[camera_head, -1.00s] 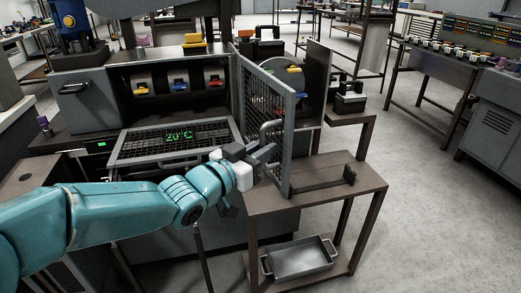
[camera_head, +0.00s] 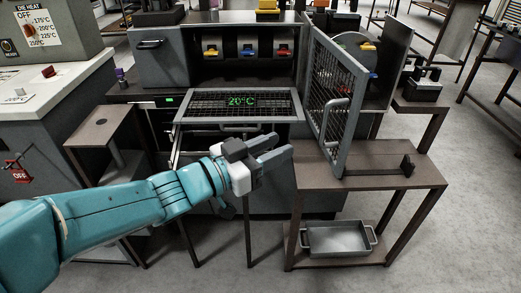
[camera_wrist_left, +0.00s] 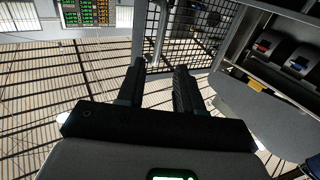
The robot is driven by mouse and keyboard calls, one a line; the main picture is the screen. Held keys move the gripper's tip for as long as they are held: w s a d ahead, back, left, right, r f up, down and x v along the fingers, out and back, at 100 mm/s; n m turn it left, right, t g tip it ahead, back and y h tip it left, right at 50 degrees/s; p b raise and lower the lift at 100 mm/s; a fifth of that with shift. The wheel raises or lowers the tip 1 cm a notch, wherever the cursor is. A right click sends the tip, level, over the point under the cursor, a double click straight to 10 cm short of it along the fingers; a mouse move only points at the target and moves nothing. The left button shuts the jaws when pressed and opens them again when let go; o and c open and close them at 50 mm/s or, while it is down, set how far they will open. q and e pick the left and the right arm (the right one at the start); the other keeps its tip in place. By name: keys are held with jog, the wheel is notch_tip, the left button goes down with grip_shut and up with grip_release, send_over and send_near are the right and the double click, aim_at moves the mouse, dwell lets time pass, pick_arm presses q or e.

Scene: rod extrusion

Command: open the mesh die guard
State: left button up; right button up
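The mesh die guard (camera_head: 322,85) is a grey framed mesh door. It stands swung out from the front of the machine, its near edge over the brown side table. Its bar handle (camera_head: 334,122) faces left. My left gripper (camera_head: 284,147) is left of the handle, apart from it, with its fingers spread and nothing between them. In the left wrist view the gripper (camera_wrist_left: 158,75) is open, and the guard's mesh (camera_wrist_left: 190,22) and handle (camera_wrist_left: 160,35) are beyond the fingertips. My right gripper is not in view.
Behind the guard's opening are coloured-handled units (camera_head: 248,49) in a dark bay. A mesh-topped panel reading 20°C (camera_head: 190,119) lies in front. The brown side table (camera_head: 390,180) holds a dark bracket, with a metal tray (camera_head: 338,240) on its lower shelf. Floor is clear at right.

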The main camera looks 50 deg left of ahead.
pick_arm(q)
jog(key=shift+s+a+b, duration=0.15)
jog(key=shift+s+b, duration=0.5)
jog(key=shift+s, duration=0.85)
